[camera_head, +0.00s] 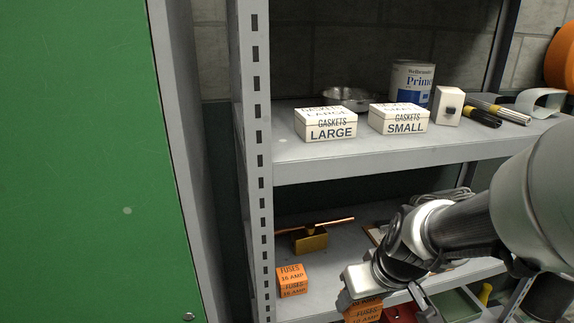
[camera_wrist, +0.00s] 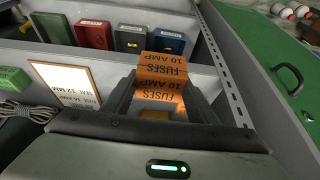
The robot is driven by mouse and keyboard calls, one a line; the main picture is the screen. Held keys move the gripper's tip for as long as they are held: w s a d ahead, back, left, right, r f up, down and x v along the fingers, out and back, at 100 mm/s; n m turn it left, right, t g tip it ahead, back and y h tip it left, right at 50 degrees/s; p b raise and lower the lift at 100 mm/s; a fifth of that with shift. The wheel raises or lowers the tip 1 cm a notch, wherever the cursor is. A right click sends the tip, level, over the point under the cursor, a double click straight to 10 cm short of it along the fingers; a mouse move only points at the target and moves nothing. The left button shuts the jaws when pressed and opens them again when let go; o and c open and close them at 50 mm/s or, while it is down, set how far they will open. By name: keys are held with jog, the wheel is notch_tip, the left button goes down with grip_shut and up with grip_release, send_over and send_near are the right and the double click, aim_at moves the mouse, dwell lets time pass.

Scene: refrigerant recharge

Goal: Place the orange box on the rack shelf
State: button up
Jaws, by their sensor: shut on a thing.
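My gripper (camera_head: 390,298) is shut on an orange box (camera_head: 363,312) lettered "FUSES 10 AMP", low in the head view near the rack's lower shelf (camera_head: 340,265). In the wrist view the held box (camera_wrist: 163,70) is between the two dark fingers, lettering toward the camera. The head view cuts off its bottom, and I cannot tell whether it touches a surface. A second orange box (camera_head: 291,280), lettered "FUSES 16 AMP", stands at the left end of the lower shelf.
The upper shelf (camera_head: 400,152) holds two gaskets boxes, a paint can and a metal bowl. A brass-coloured block (camera_head: 310,240) with a copper rod sits behind the 16 AMP box. A green panel (camera_head: 80,150) stands left. Red, green and blue boxes show in the wrist view (camera_wrist: 130,38).

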jog(key=w+a, duration=0.2)
jog(key=w, duration=1)
jog(key=f+b, duration=0.1)
jog(key=f, duration=0.6)
jog(key=shift+a, duration=0.2)
jog(key=shift+w+f, duration=0.15)
jog(key=shift+w, duration=0.2)
jog(key=shift+f, duration=0.2)
jog(key=o, duration=1.1)
jog(key=shift+r, duration=0.1)
